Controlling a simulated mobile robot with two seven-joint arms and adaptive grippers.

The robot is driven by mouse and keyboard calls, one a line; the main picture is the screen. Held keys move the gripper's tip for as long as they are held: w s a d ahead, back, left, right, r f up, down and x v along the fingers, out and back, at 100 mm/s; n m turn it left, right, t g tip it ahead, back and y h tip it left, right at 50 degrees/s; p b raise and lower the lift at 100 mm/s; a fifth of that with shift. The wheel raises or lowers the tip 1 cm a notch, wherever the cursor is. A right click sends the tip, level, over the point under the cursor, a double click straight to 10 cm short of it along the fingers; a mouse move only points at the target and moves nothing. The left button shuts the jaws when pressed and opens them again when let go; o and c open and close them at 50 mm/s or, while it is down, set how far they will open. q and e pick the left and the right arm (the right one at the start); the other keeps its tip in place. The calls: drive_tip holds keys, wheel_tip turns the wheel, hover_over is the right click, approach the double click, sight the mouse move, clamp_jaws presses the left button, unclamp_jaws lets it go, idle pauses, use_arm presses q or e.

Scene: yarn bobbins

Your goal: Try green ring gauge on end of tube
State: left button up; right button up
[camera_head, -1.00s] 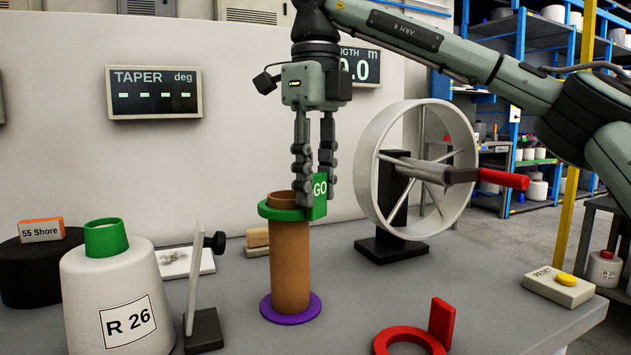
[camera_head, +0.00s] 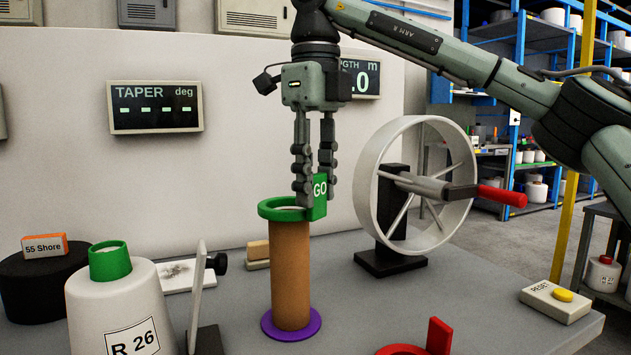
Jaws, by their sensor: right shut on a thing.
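The brown tube (camera_head: 290,275) stands upright on the table, its foot inside a flat purple ring (camera_head: 314,323). The green ring gauge (camera_head: 272,212) with its GO tab (camera_head: 320,194) is level at the tube's top end. No tube shows above the ring's rim; whether the ring is still around the tube end or just above it I cannot tell. My right gripper (camera_head: 316,195) points down, shut on the tab at the ring's right side. My left gripper is not in view.
A red ring gauge (camera_head: 440,335) lies at the front. A white cone marked R 26 (camera_head: 115,305) and a small stand (camera_head: 197,290) are at left. A spoked wheel with red handle (camera_head: 415,185) stands at right, near the reset box (camera_head: 555,300).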

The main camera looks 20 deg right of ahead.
drive_tip(key=shift+r+p, duration=0.6)
drive_tip(key=shift+r, duration=0.1)
drive_tip(key=shift+r, duration=0.1)
drive_tip(key=shift+r, duration=0.2)
drive_tip(key=shift+r+p, duration=0.35)
drive_tip(key=shift+r, duration=0.4)
drive_tip(key=shift+r, duration=0.1)
